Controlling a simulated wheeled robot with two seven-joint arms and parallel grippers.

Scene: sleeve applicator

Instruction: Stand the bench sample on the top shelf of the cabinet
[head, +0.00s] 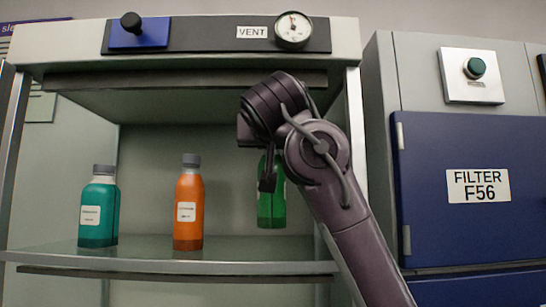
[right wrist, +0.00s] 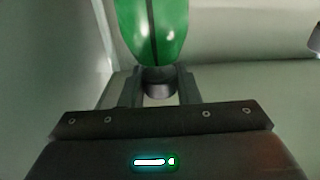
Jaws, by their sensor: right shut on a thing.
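The green bottle (head: 271,205) is inside the cabinet, upright, at the right of the shelf (head: 150,262). My right gripper (head: 267,178) reaches in from the front right and partly hides the bottle. In the right wrist view, the green bottle (right wrist: 155,30) shows beyond the jaws, and its dark cap (right wrist: 159,86) sits between the two fingers, which are shut on it. The bottle's base looks higher in the head view than those of the other bottles; I cannot tell whether it touches the shelf. My left gripper is not in view.
A teal bottle (head: 98,212) and an orange bottle (head: 188,210) stand on the shelf to the left. The cabinet's right post (head: 355,130) is close to my right arm. A blue door marked FILTER F56 (head: 440,235) is at the right.

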